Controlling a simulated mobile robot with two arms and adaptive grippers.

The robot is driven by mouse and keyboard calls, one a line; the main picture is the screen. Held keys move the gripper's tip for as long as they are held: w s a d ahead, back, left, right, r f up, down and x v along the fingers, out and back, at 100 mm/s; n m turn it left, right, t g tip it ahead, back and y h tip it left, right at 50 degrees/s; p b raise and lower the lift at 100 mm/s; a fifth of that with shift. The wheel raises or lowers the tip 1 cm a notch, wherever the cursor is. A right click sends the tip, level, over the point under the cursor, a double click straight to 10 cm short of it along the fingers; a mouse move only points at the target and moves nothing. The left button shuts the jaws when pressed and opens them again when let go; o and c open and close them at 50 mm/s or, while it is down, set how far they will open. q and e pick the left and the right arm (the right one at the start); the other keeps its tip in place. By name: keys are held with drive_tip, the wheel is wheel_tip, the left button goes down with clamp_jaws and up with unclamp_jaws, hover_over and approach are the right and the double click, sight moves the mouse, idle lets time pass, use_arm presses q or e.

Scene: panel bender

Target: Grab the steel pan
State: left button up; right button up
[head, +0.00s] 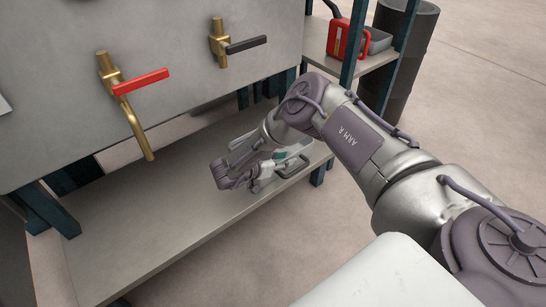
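A pale metal pan (300,151) with a bar handle (293,169) sits on the low grey shelf (150,225), near its right end. It looks like the steel pan, but my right arm and gripper cover much of it. My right gripper (232,178) is at the pan's near left side, low over the shelf. I cannot tell whether its fingers touch the pan or how far apart they are. My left gripper is out of view.
A big grey tank above the shelf carries a red-handled valve (140,82) and a black-handled valve (246,44). A brass spout (137,130) hangs down. A red can (339,37) and a grey tray (379,42) stand on a side shelf by a dark barrel (412,60). The shelf's left part is clear.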

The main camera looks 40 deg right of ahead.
clamp_jaws()
drive_tip(key=shift+r, duration=0.15)
idle(0.4)
